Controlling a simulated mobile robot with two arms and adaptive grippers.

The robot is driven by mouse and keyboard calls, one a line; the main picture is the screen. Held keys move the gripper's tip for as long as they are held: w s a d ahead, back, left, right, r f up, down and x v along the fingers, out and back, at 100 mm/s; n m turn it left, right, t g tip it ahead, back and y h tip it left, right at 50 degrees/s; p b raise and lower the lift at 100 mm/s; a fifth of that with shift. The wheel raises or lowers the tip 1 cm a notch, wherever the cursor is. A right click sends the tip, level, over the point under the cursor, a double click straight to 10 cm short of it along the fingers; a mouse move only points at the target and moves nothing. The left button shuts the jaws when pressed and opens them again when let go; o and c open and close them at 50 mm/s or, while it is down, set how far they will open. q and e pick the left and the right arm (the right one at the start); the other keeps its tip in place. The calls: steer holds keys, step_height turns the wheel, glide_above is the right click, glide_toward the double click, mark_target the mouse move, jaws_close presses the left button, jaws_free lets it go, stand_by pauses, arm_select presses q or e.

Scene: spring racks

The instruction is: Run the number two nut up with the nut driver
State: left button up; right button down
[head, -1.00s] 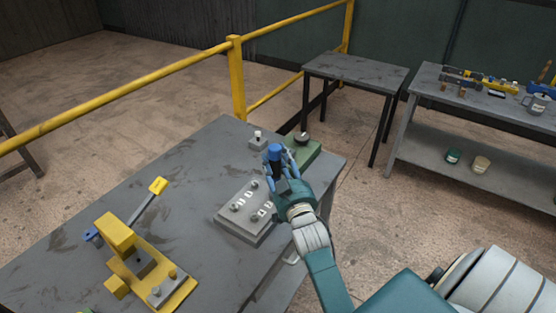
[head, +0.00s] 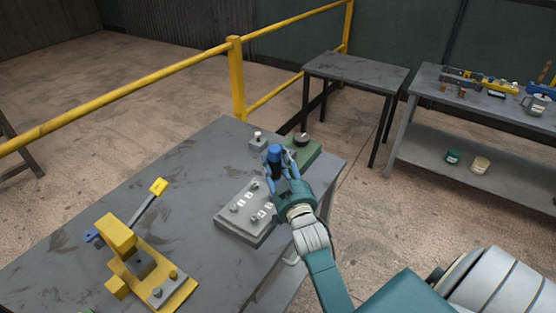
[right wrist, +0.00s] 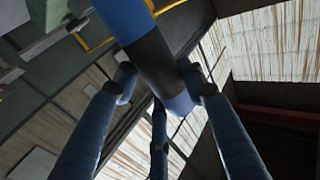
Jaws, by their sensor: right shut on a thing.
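My right gripper (head: 276,171) is shut on the nut driver (head: 274,152), a tool with a blue handle and a dark band. The driver is upright over the back right part of the grey nut plate (head: 237,231). In the right wrist view my fingers close around the driver (right wrist: 155,58). The plate carries several nuts on studs and white number tags (head: 249,197). The gripper and driver cover part of the plate, and the driver's lower tip is hidden, so I cannot tell whether it touches a nut. My left gripper is not in view.
A yellow clamp fixture (head: 137,262) with a lever stands at the table's left front. A small grey block with a post (head: 258,142) and a green block with a dark knob (head: 305,151) stand behind the plate. A yellow rail (head: 120,95) runs beyond the table.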

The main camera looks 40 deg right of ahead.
mark_target(278, 147)
steer(key=shift+r+p, duration=3)
steer(key=shift+r, duration=0.55)
steer(key=shift+f, duration=0.1)
